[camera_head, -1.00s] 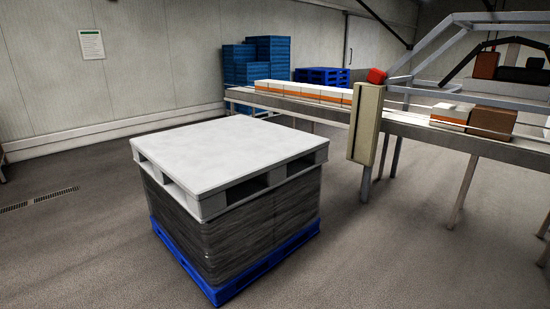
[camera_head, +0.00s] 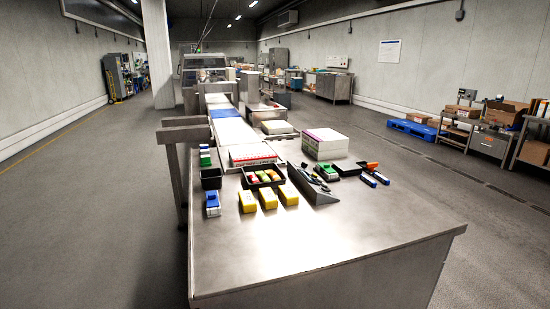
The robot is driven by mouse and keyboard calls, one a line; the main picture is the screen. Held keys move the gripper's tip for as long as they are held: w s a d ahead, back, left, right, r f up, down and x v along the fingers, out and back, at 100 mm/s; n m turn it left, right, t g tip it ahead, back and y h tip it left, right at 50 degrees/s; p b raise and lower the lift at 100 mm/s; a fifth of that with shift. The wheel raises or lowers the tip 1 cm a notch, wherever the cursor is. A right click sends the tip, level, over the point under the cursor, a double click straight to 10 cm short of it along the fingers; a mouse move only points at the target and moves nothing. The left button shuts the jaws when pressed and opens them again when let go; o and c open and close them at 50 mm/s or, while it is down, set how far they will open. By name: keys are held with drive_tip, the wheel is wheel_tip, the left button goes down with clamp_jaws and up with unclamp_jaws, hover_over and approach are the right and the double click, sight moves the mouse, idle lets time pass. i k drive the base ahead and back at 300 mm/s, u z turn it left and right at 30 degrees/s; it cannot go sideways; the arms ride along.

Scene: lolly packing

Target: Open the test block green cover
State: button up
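A steel table (camera_head: 330,245) fills the near middle of the head view. A small white and green item (camera_head: 205,156) stands at its left edge, behind a black bin. A second item with green on it (camera_head: 325,172) sits right of the middle, beside a black holder. Both are too small for me to tell which is the test block or whether a cover is open or shut. My gripper is not in view.
On the table are yellow blocks (camera_head: 268,199), a blue and white block (camera_head: 212,204), a black tray (camera_head: 262,178) and a white box (camera_head: 325,143). A conveyor (camera_head: 228,130) runs behind. The table's front is bare. Floor is open on both sides.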

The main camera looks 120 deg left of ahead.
sight(325, 167)
drive_tip(key=u, duration=1.85)
drive_tip(key=i, duration=3.05)
drive_tip(key=u, duration=3.65)
